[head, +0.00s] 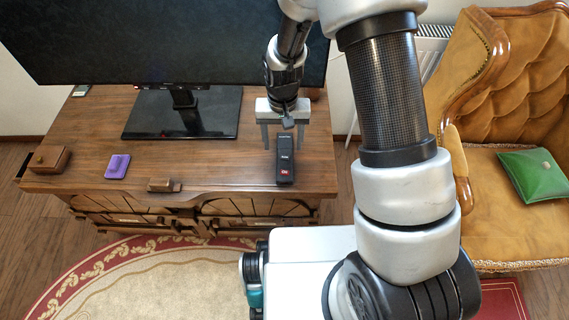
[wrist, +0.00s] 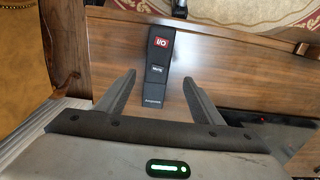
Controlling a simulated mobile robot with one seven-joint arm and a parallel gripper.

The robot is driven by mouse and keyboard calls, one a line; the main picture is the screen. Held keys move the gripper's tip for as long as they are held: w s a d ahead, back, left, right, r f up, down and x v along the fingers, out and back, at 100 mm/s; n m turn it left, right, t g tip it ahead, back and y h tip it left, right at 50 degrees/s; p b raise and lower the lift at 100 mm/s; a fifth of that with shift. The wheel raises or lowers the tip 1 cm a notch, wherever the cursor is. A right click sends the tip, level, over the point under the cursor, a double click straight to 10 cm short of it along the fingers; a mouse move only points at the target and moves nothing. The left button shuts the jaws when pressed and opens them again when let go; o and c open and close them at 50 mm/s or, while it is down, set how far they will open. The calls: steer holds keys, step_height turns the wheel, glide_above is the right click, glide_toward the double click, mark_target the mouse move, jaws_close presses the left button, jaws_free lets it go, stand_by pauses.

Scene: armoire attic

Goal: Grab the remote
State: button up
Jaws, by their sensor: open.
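The remote (head: 285,166) is a black bar with a red label at its near end, lying on the wooden TV cabinet near its front right part. My gripper (head: 283,148) is above the cabinet at the remote's far end, fingers pointing down. In the wrist view the remote (wrist: 158,66) shows its red "I/O" label at the top, and its lower end lies between the two spread fingers of my gripper (wrist: 160,85). The gripper is open and empty. I cannot tell exactly how high the fingertips are above the remote.
A TV (head: 182,112) on a black stand fills the cabinet (head: 225,172) behind. A purple object (head: 117,166), a small wooden block (head: 163,185) and a wooden box (head: 48,159) sit to the left. An armchair (head: 522,60) with a green cushion (head: 537,175) stands at right.

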mark_target(285, 160)
step_height(285, 160, down, 2)
steer(key=shift+f, duration=0.25)
steer(key=f, duration=0.1)
steer(key=f+b, duration=0.1)
steer(key=f, duration=0.1)
steer(key=f+b, duration=0.1)
steer(key=f, duration=0.1)
steer(key=shift+s+d+f, duration=0.1)
steer(key=shift+s+d, duration=0.15)
steer(key=shift+s, duration=0.15)
steer(key=c, duration=1.2)
